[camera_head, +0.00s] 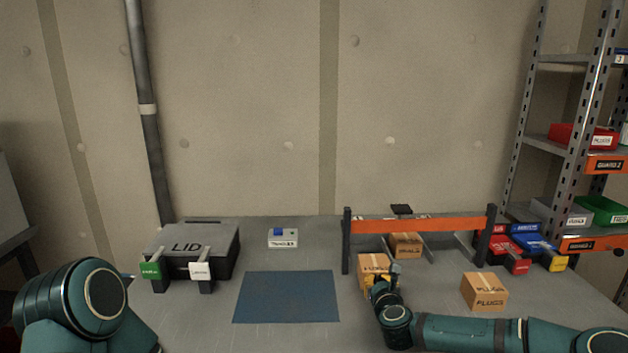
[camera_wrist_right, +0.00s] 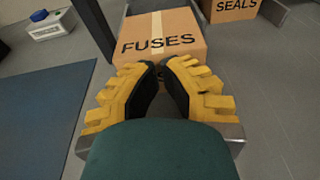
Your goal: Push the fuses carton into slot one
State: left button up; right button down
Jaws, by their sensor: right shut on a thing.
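The fuses carton (camera_head: 372,266) is a brown box at the mouth of the leftmost slot under the orange bar (camera_head: 420,225). In the right wrist view the carton (camera_wrist_right: 160,38) stands upright, its FUSES label facing up. My right gripper (camera_head: 383,283) is at the carton's near side. In the wrist view its yellow-and-black fingers (camera_wrist_right: 163,77) are drawn together, tips at the carton's near face; nothing is visible held between them. Whether they touch the carton is unclear. My left gripper is out of view; only my left arm shows.
A seals carton (camera_head: 405,246) stands further back, under the bar. A plugs carton (camera_head: 484,291) sits to the right on the table. A black post (camera_head: 346,241) rises left of the fuses carton. A blue mat (camera_head: 287,297) and a LID case (camera_head: 190,247) lie left.

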jog(key=shift+w, duration=6.4)
jog(key=shift+s, duration=7)
